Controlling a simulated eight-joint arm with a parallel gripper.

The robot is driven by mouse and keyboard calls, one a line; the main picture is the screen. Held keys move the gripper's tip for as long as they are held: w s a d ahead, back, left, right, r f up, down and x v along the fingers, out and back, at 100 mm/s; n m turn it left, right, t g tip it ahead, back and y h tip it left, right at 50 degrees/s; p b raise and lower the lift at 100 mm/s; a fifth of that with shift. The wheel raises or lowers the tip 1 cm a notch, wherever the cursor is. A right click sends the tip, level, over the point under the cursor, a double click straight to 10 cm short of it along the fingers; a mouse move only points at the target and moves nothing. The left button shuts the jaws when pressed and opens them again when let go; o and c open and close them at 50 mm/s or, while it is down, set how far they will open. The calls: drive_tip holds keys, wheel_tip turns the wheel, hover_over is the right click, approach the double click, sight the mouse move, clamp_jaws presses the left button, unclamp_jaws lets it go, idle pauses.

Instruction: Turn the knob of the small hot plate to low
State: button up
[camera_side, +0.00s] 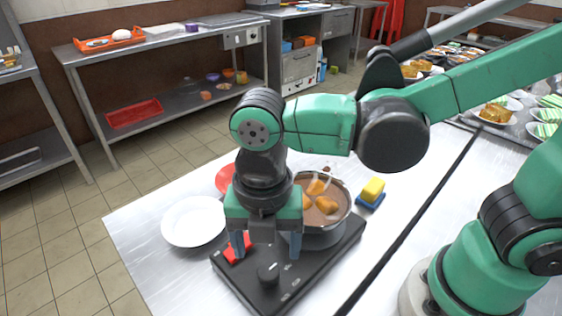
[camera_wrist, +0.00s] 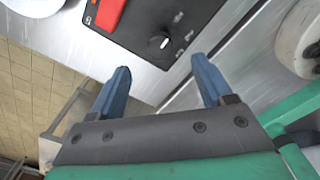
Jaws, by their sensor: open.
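The black hot plate (camera_side: 318,268) lies on the steel table with a round black knob (camera_side: 268,274) near its front end. The knob also shows in the wrist view (camera_wrist: 158,42), with a white mark on it and small white marks beside it; I cannot read them. A steel pot (camera_side: 325,238) of brown stew stands on the hot plate, partly behind my gripper. My gripper (camera_side: 266,247) points down over the front part of the plate, open and empty. In the wrist view its blue fingers (camera_wrist: 160,66) are wide apart, with the knob beyond their tips, between their lines.
A red piece (camera_side: 236,249) lies on the hot plate beside the knob, close to one finger. A white plate (camera_side: 194,221) and a red bowl (camera_side: 225,179) stand at left. The table's front right is clear.

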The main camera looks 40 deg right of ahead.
sight(268, 271)
drive_tip(key=shift+f, duration=2.75)
clamp_jaws()
